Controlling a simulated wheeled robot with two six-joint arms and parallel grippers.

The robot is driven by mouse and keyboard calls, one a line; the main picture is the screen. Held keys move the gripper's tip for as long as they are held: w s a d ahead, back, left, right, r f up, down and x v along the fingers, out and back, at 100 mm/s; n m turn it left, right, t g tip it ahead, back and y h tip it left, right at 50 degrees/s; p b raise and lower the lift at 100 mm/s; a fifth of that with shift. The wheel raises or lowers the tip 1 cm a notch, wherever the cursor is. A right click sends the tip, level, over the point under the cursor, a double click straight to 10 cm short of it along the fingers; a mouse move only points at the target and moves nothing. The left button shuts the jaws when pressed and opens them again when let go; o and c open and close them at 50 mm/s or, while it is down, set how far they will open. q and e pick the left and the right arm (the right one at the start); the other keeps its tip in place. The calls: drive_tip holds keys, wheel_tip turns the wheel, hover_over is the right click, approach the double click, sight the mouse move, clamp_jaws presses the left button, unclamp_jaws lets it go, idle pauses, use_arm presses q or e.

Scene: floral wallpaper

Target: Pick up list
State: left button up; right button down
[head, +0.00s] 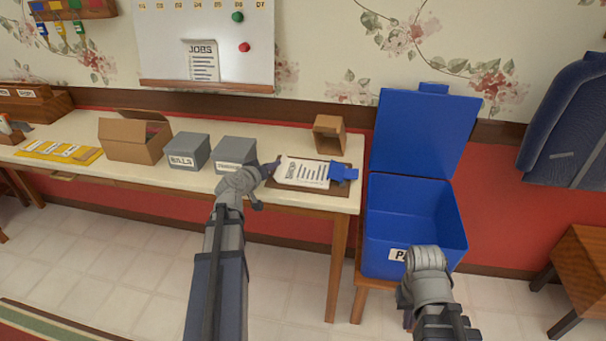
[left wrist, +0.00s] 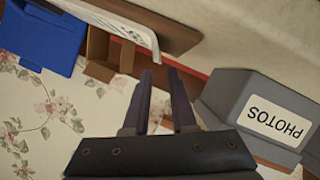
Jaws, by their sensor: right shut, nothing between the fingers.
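The list (head: 302,172) is a white printed sheet on a brown clipboard (head: 330,187) with a blue clip, lying at the right end of the table. Its edge also shows at the top of the left wrist view (left wrist: 125,30). My left gripper (head: 274,165) is at the left edge of the list. In the left wrist view its two fingers (left wrist: 162,85) stand apart with nothing between them. My right gripper (head: 428,262) is in front of the blue bin, partly covering its label. Its fingertips are hidden from the head camera.
A grey box marked PHOTOS (left wrist: 270,115) stands just left of my left gripper, beside a grey BILLS box (head: 188,150). A small brown box (head: 329,133) is behind the clipboard. The open blue bin (head: 415,212) is right of the table. A JOBS sheet (head: 203,62) hangs on the whiteboard.

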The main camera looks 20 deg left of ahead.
sight(295, 172)
use_arm(q)
drive_tip(key=shift+b+x, duration=0.85)
drive_tip(key=shift+x, duration=2)
drive_tip(key=shift+d, duration=0.1)
drive_tip(key=shift+s, duration=0.1)
clamp_jaws()
